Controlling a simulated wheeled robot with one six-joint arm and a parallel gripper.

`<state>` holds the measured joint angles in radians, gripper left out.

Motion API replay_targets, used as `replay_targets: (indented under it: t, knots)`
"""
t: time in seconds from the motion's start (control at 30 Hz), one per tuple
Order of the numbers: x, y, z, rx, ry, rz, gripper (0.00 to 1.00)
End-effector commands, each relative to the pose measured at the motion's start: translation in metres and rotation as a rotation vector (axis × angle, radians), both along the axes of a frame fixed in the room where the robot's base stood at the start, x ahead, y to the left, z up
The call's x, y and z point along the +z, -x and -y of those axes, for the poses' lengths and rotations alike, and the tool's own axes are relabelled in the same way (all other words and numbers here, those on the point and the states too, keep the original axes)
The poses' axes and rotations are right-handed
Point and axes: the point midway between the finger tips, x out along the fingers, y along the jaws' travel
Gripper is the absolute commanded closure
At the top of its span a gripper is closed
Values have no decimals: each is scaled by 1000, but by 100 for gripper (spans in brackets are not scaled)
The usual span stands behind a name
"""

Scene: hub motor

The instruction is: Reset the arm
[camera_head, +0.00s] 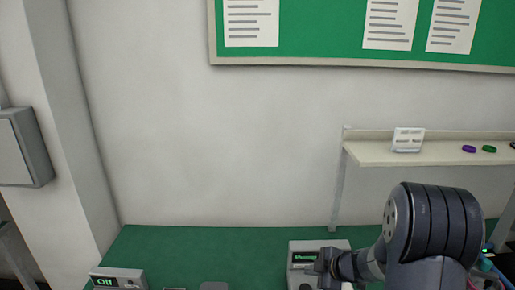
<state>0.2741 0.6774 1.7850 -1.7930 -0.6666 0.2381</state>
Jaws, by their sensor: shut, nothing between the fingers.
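My arm (432,225) comes in at the lower right, with its large dark ribbed joint bent over the green bench (200,240). My gripper (322,266) is small and dark at the arm's left end. It is shut and empty, in front of a grey box (299,246) with a lit green display, and hides part of it. I cannot tell whether the gripper touches the box. The lower part of the box is cut off by the picture's bottom edge.
A second grey box (128,283) reading "Off" stands at the bench's left front. A shelf (375,152) behind my arm holds a white card stand (408,139), a purple disc (469,149) and a green disc (489,149). The bench's back middle is clear.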

Motion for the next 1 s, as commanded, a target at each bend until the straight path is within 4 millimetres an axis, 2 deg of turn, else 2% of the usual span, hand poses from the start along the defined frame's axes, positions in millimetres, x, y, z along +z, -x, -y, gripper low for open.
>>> replay_targets:
  t: [0.03,0.43,0.83,1.0]
  knots:
    - [9,0,0,0,0,-1,100]
    - [31,0,0,0,-1,1,100]
    - [31,0,0,0,-1,0,100]
    - [17,0,0,0,-1,-3,100]
